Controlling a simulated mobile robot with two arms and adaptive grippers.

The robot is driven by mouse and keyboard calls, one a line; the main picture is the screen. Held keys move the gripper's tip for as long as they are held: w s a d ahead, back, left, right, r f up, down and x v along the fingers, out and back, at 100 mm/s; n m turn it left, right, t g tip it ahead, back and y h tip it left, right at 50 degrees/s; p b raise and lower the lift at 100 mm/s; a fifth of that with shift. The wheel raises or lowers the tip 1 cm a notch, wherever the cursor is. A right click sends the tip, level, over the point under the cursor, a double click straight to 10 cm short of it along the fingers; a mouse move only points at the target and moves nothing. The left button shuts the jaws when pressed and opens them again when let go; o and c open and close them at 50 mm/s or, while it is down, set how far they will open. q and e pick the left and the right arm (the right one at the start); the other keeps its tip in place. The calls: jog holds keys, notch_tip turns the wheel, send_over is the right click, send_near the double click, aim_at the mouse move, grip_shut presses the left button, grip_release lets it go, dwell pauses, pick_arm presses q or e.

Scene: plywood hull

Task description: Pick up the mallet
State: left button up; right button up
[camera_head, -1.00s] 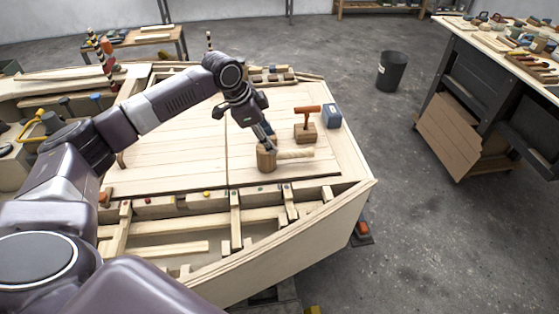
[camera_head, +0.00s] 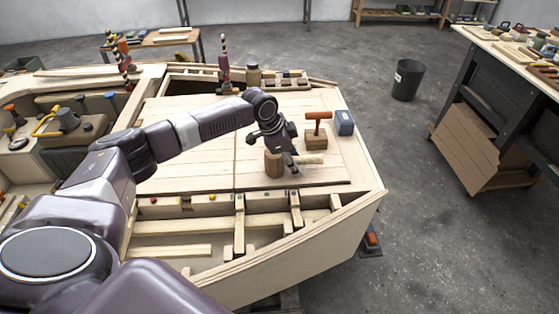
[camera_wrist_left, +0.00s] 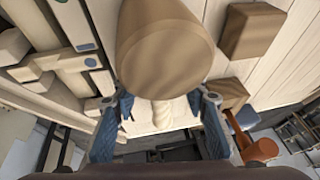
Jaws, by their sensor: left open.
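The wooden mallet lies on the plywood deck in the head view, its thick round head (camera_head: 274,164) at left and its pale handle (camera_head: 314,159) pointing right. My left gripper (camera_head: 292,164) is low over the handle, just right of the head. In the left wrist view the mallet head (camera_wrist_left: 165,45) fills the top middle. The handle (camera_wrist_left: 160,114) runs between the two blue-padded fingers of the open left gripper (camera_wrist_left: 161,122), with a gap on both sides. My right gripper is not in view.
Behind the mallet are a wooden block with an orange-handled tool (camera_head: 318,118) and a blue block (camera_head: 344,122). Open hull framing (camera_head: 239,225) lies in front. Bare deck (camera_head: 190,150) is to the left. A dark bin (camera_head: 406,80) stands on the floor.

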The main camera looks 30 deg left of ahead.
pick_arm(q)
grip_shut()
dwell(0.3)
jog(key=shift+r, duration=0.1)
